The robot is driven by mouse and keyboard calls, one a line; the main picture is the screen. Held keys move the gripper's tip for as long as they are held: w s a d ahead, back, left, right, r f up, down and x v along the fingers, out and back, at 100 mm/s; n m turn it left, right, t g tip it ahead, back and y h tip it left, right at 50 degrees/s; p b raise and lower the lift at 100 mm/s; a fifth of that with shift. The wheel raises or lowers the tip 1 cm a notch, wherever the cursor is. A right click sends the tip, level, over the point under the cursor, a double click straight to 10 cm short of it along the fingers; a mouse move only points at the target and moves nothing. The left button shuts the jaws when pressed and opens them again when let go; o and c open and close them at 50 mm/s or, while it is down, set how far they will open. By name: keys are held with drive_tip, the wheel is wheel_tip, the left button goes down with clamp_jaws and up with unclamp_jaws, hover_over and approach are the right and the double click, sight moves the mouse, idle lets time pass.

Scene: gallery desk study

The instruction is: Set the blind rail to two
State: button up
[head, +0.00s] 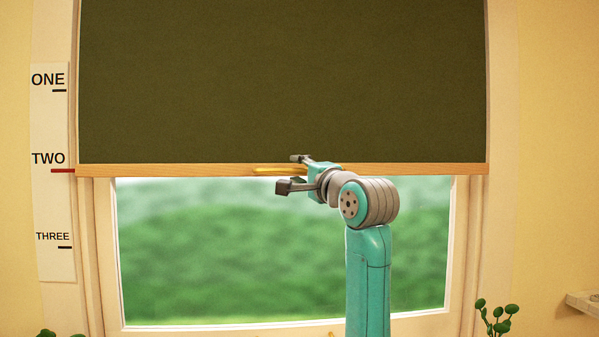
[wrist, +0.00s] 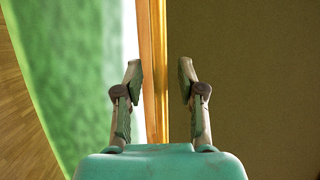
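The dark green blind (head: 280,80) covers the upper window. Its wooden rail (head: 180,170) runs level along the bottom edge, with a brass handle (head: 279,170) near the middle. The scale card (head: 54,205) at the left reads ONE, TWO and THREE; a red mark (head: 62,171) beside TWO is level with the rail. My gripper (head: 291,172) is at the rail, just right of the handle's middle. In the wrist view, its fingers (wrist: 161,82) are spread on either side of the rail (wrist: 146,70) and handle (wrist: 159,60), with gaps, apart from both.
The window glass (head: 230,260) below the rail shows blurred greenery. A plant (head: 497,318) stands at the lower right and another (head: 48,334) at the lower left. A small shelf (head: 584,302) is on the right wall.

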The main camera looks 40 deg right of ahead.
drive_tip(key=shift+s, duration=0.1)
drive_tip(key=v, duration=1.1)
drive_tip(key=shift+s+f, duration=0.15)
drive_tip(key=shift+s, duration=0.25)
drive_tip(key=shift+a, duration=0.1)
